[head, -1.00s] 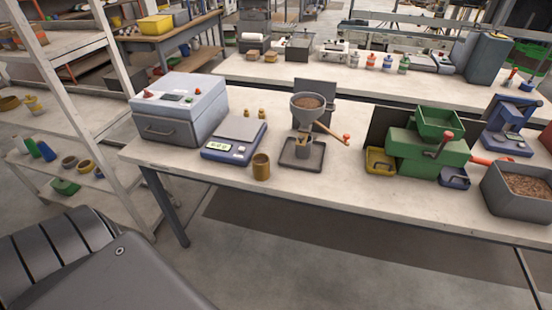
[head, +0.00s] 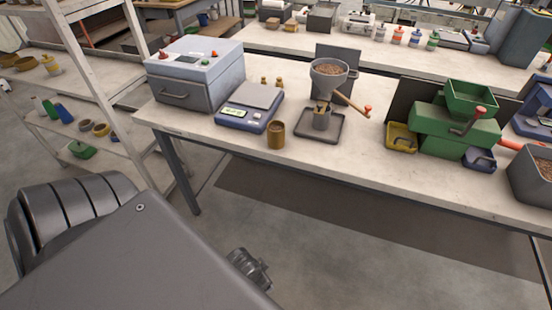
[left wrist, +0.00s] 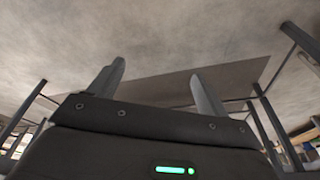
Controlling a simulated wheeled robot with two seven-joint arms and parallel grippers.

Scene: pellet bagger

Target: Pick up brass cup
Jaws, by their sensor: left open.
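The brass cup (head: 276,135) stands upright near the front edge of the workbench, in front of the blue scale and left of the dark tray. It looks empty from above, though its inside is only partly seen. The cup is not in the left wrist view. In the head view my left arm fills the lower left, below and in front of the bench, well away from the cup. My right gripper is not in view.
A blue scale (head: 250,108) and a grey sealing box (head: 194,76) stand behind and left of the cup. A hopper (head: 329,74) with a wooden handle stands over a dark tray (head: 335,133). A green press (head: 455,125) is further right. A shelf rack (head: 100,105) stands left.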

